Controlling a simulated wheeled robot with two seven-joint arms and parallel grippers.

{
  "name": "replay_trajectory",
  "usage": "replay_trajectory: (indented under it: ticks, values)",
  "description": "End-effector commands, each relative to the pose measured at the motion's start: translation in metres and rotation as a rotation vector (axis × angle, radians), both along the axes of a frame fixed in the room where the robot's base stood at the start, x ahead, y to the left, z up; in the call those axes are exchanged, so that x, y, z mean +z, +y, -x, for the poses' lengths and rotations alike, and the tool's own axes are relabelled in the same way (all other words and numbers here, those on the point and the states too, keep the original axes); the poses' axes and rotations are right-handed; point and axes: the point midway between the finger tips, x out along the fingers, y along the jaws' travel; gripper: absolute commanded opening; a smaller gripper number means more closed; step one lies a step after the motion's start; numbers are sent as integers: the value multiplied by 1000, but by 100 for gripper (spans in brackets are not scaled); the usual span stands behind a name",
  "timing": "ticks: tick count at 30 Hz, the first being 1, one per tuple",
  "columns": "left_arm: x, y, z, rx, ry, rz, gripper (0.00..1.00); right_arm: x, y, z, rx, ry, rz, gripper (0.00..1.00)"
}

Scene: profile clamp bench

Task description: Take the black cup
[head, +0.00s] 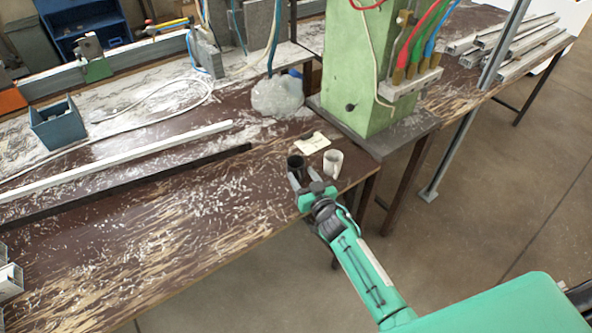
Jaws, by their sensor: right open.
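The black cup (296,163) stands upright on the worn brown bench near its right edge. My right gripper (297,178) reaches in from the lower right and is open, with its fingers at the near side of the black cup. Whether the fingers touch the cup or lie around it I cannot tell. Part of the cup's lower side is hidden by the gripper. A white cup (333,163) stands close to the right of the black cup. My left gripper is not in view.
A pale paper (311,143) lies behind the cups, with a clear plastic bag (277,97) farther back. A green machine column (362,70) rises close behind the white cup. Long profiles (120,160) lie to the left. The front of the bench is mostly clear apart from shavings.

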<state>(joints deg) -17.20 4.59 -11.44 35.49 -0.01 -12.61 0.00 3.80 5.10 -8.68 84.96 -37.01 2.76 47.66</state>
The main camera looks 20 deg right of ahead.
Motion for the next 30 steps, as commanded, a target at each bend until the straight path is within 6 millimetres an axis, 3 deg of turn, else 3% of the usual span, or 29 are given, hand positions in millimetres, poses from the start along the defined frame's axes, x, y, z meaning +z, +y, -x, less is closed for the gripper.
replay_trajectory:
  ticks: [5,13,24,30]
  values:
    - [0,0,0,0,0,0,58,0,0,0,0,0,0,50]
    - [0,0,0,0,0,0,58,0,0,0,0,0,0,1]
    - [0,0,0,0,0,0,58,0,0,0,0,0,0,0]
    - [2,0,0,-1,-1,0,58,15,-1,0,1,-4,2,0]
